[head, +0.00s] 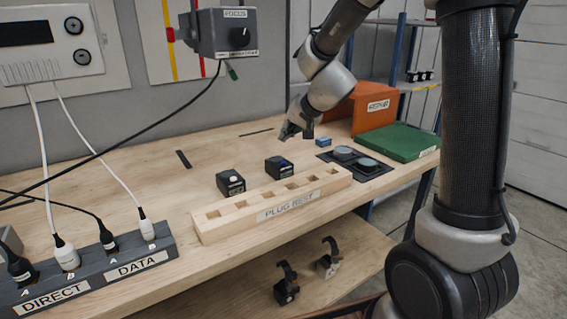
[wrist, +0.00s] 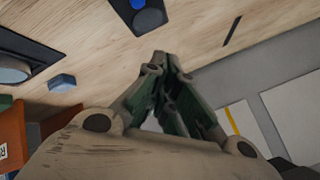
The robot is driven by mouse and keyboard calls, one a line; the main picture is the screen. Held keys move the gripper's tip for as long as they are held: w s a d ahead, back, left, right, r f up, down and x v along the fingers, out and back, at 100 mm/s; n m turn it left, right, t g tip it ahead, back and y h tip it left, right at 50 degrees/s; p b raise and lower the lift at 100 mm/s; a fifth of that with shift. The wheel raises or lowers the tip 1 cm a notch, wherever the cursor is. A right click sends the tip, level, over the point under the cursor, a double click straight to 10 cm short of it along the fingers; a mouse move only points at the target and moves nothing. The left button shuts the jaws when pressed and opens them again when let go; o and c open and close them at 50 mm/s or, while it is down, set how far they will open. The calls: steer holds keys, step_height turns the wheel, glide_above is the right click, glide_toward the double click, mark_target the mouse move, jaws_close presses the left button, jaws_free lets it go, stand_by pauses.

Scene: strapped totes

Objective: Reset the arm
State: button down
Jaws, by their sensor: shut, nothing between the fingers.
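My gripper (head: 291,130) is above the wooden bench (head: 160,190), toward its back middle. In the wrist view the fingertips (wrist: 162,58) are together with nothing between them. A black box with a blue top (head: 278,167) stands on the bench below and in front of the gripper; it also shows at the top of the wrist view (wrist: 140,14). My arm comes down to the gripper from the upper right.
A wooden plug rest (head: 285,210) with empty square holes lies along the front. A black box with a white button (head: 230,182), dark pads (head: 372,169), a green slab (head: 395,143) and an orange bin (head: 374,108) surround it.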

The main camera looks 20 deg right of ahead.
steer(key=s+f+g, duration=0.1)
steer(key=s, duration=0.2)
steer(key=s+f+n+g, duration=0.1)
steer(key=s, duration=0.3)
steer(key=s+g, duration=0.2)
steer(key=s, duration=0.1)
steer(key=shift+s+d+f+n+y, duration=0.25)
steer(key=shift+s+f+n+y, duration=0.05)
steer(key=shift+s+f+n, duration=0.1)
steer(key=s+d+r+h, duration=0.1)
steer(key=s+d+r, duration=0.2)
steer(key=s, duration=0.5)
steer(key=s+d+r+n+h, duration=0.1)
steer(key=s+d+r+h, duration=0.1)
steer(key=s+d, duration=0.4)
steer(key=s+d+r+n+h, duration=0.1)
steer(key=s+d+r, duration=0.3)
steer(key=s, duration=0.5)
steer(key=shift+s+d, duration=0.25)
steer(key=shift+s, duration=0.1)
steer(key=shift+f, duration=0.1)
